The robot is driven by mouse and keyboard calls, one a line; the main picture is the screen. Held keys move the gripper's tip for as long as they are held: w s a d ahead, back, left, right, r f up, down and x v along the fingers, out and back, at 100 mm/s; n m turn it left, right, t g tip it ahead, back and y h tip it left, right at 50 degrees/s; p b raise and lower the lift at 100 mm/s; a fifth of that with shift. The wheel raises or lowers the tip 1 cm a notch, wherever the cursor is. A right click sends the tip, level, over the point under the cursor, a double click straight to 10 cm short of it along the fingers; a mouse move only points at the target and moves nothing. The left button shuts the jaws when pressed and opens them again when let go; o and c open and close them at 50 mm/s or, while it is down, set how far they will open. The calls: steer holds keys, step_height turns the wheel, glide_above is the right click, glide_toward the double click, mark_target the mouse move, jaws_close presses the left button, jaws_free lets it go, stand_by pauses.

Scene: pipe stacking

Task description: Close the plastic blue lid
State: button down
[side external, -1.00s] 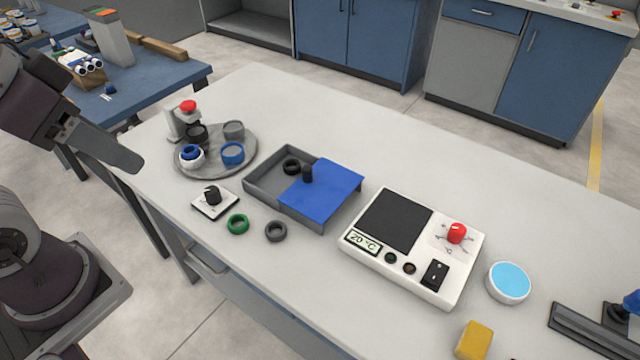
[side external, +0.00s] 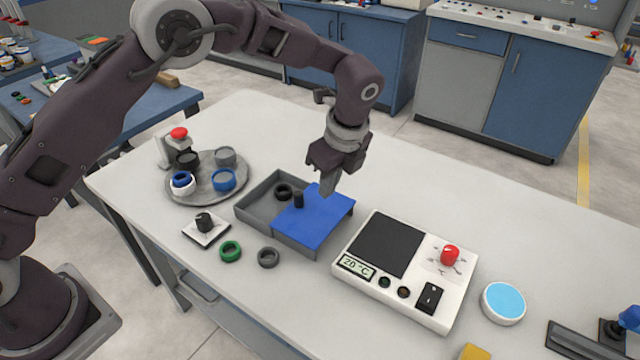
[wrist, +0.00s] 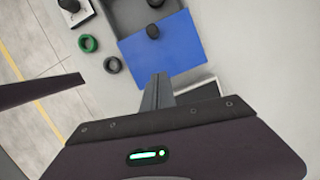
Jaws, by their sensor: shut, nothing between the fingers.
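The blue plastic lid (side external: 318,222) covers the right part of a grey box (side external: 262,199), and the left part of the box is open. A dark knob (side external: 298,199) stands at the lid's left edge. A dark ring (side external: 283,191) lies inside the open part. My gripper (side external: 328,192) is shut and empty, pointing down over the lid's far right part; I cannot tell whether it touches the lid. In the wrist view the fingers (wrist: 158,92) show at the near edge of the lid (wrist: 165,52), with the knob (wrist: 152,31) beyond.
A green ring (side external: 230,251) and a grey ring (side external: 268,257) lie in front of the box. A white hotplate (side external: 405,270) stands close at right. The table behind the box is clear.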

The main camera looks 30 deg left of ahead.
mark_target(317, 219)
steer(key=x, duration=0.7)
steer(key=shift+s+a+f, duration=0.1)
steer(key=shift+f, duration=0.2)
steer(key=a, duration=0.2)
steer(key=shift+w+a+r, duration=0.1)
steer(key=shift+w+a, duration=0.35)
steer(key=shift+a, duration=0.5)
